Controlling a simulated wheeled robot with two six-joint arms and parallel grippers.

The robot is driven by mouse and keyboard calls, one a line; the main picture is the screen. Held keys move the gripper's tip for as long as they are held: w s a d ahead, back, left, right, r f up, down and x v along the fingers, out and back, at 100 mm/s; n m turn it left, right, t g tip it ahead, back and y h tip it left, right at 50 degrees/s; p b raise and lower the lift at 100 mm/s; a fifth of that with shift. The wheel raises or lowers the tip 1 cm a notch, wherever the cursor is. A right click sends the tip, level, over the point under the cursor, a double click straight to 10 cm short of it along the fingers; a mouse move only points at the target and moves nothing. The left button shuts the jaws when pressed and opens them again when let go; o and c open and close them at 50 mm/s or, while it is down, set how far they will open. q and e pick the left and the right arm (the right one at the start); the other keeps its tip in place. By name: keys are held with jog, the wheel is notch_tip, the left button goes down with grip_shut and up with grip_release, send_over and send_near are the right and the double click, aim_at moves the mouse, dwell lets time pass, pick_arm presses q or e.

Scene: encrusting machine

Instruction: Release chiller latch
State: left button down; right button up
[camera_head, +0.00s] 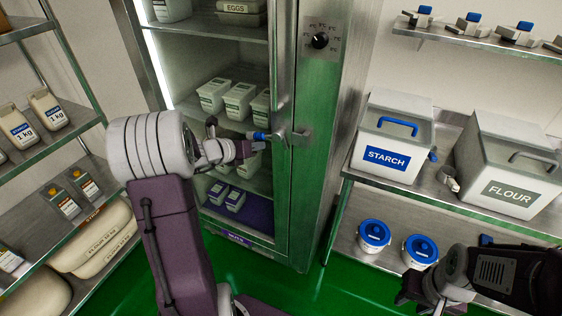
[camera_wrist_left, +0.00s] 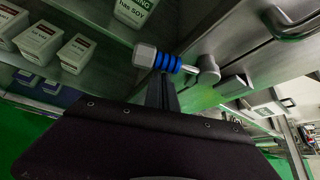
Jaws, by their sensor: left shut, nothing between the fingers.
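The chiller (camera_head: 325,95) is a tall steel cabinet with shelves of tubs visible inside. Its latch (camera_head: 261,135) has a blue grip and sits on the steel front edge, with the grip pointing left, roughly level. In the left wrist view the latch (camera_wrist_left: 169,63) shows blue rings, a pale end and a metal pivot on its right. My left gripper (camera_head: 246,148) is shut and empty, with its tips close beside the grip; whether they touch it I cannot tell. The fingers (camera_wrist_left: 161,88) also show in the left wrist view. My right gripper (camera_head: 406,291) is dark at the lower right, its jaws unclear.
A dial (camera_head: 320,41) is on the chiller's side. A shelf at right holds a starch bin (camera_head: 392,140), a flour bin (camera_head: 508,170) and blue-lidded tubs (camera_head: 374,234) below. A rack with starch bags (camera_head: 48,108) stands at left. Green floor (camera_head: 320,285) shows between.

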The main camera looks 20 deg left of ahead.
pick_arm(q)
jog(key=shift+a+r+m+y+b, duration=0.35)
jog(key=shift+r+m+y, duration=0.2)
jog(key=shift+r, duration=0.1)
jog(key=shift+a+r+m+y+b, duration=0.2)
jog(key=shift+r+m+y+b, duration=0.1)
jog(key=shift+r+m+y, duration=0.25)
pick_arm(e)
jog(key=shift+f, duration=0.8)
pick_arm(q)
jog(key=shift+r, duration=0.15)
pick_arm(e)
jog(key=shift+f, duration=0.1)
